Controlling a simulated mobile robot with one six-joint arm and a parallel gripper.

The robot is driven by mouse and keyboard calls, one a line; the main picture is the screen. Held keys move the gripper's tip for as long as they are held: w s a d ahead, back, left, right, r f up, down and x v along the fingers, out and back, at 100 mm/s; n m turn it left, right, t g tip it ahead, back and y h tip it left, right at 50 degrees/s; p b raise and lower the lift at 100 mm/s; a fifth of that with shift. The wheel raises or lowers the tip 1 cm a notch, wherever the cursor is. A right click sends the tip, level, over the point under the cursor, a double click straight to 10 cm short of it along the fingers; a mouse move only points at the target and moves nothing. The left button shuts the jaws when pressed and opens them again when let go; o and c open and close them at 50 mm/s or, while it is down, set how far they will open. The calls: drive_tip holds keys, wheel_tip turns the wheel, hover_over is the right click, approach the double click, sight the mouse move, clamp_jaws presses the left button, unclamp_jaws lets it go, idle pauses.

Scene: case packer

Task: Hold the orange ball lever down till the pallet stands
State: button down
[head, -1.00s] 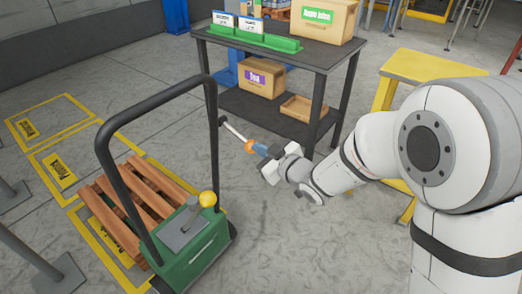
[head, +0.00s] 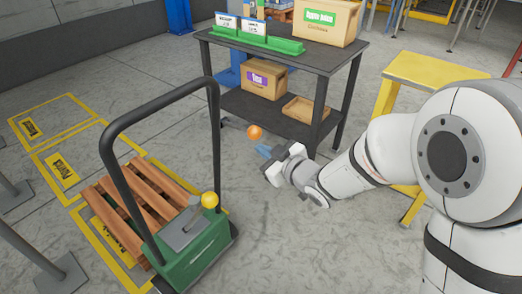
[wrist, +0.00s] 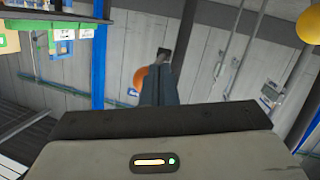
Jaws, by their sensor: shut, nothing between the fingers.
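The orange ball (head: 254,132) shows just beyond my fingertips in the head view. It also shows partly behind the fingers in the wrist view (wrist: 140,77). The wooden pallet (head: 133,194) lies flat on the floor at left, beside a green lift unit (head: 190,250) with a black hoop handle. A yellow ball knob (head: 209,200) sits on a grey lever on this unit.
A dark table (head: 285,55) with boxes and a green rack stands behind my gripper. A yellow stand (head: 430,68) is at right. Grey posts with foot plates are at lower left. Floor between unit and table is clear. A yellow-orange ball (wrist: 310,22) is cropped in the wrist view.

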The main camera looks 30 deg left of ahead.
drive_tip(key=p+v, duration=0.1)
drive_tip(key=v, duration=1)
drive_tip(key=shift+s+r, duration=0.2)
drive_tip(key=shift+r, duration=0.15)
drive_tip(key=w+d+r+m+t+h+p, duration=0.2)
drive_tip(key=w+d+r+m+h+p, duration=0.15)
drive_tip(key=d, duration=0.35)
drive_tip(key=w+d+r+m+t+h+p, duration=0.1)
drive_tip(key=w+d+r+m+h+p, duration=0.2)
drive_tip(key=d, duration=0.4)
drive_tip(key=w+d+r+m+t+h+p, duration=0.2)
drive_tip(key=w+d+r+h+p, duration=0.15)
drive_tip(key=d, duration=0.35)
drive_tip(key=s+d+r+m+g+h+p, duration=0.2)
drive_tip(key=s+d+r+m+h+p, duration=0.25)
drive_tip(key=d, duration=0.35)
drive_tip(key=s+d+r+m+g+p, duration=0.2)
drive_tip(key=s+d+r+p, duration=0.1)
drive_tip(key=s, duration=0.3)
drive_tip(key=s+d+r+m+g+p, duration=0.2)
drive_tip(key=s+d+r+g, duration=0.1)
drive_tip(key=s, duration=0.4)
drive_tip(key=shift+d+r+m+p, duration=0.3)
drive_tip(key=shift+d+r+p, duration=0.1)
drive_tip(key=shift+d+r, duration=0.25)
